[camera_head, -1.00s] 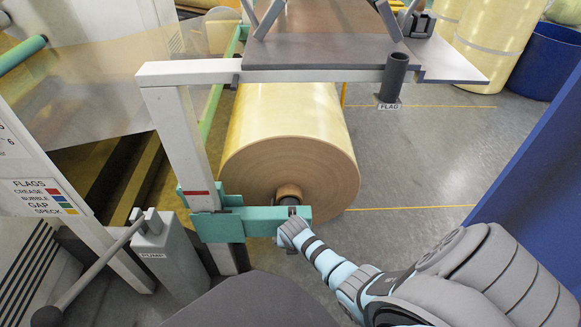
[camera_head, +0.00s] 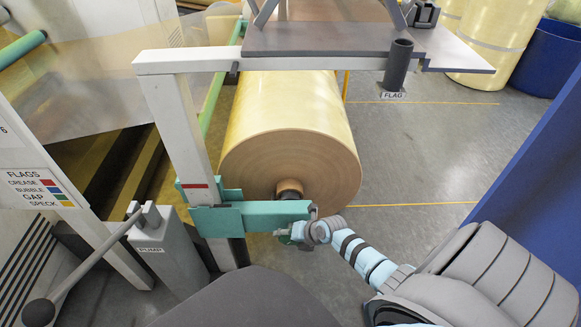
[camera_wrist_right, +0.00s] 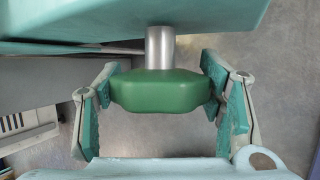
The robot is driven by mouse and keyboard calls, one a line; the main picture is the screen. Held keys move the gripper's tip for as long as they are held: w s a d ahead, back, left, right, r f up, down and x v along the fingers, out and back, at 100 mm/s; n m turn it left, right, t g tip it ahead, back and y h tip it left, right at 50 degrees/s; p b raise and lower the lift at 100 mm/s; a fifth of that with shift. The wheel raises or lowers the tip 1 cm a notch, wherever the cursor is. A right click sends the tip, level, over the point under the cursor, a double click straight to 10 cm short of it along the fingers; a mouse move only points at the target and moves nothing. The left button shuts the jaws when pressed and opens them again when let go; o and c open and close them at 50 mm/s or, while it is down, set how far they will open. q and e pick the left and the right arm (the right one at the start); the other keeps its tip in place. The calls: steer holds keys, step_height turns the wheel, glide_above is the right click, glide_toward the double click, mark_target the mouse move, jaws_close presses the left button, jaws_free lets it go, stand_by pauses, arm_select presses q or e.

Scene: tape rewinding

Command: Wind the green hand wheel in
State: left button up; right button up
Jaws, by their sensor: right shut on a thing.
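The green hand wheel (camera_wrist_right: 165,90) sits on a short metal shaft (camera_wrist_right: 159,47) under a teal arm (camera_wrist_right: 120,18) in the right wrist view. My right gripper (camera_wrist_right: 163,95) is shut on the wheel, with one finger against each side of it. In the head view my right gripper (camera_head: 303,235) is at the free end of the teal arm (camera_head: 255,216), and it hides most of the wheel. The large yellow roll (camera_head: 290,130) is just behind the teal arm, with its core at the arm. My left gripper is not in view.
A pale post and beam frame (camera_head: 180,125) stands left of the roll. A pump with a lever (camera_head: 165,245) is at lower left. A grey shelf with a flag tube (camera_head: 398,68) overhangs the roll. A blue panel (camera_head: 525,185) is at right; grey floor between is clear.

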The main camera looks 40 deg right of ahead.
steer(key=o, duration=1.1)
steer(key=shift+o, duration=0.2)
steer(key=v, duration=0.7)
steer(key=shift+r, duration=0.2)
steer(key=shift+s, duration=0.15)
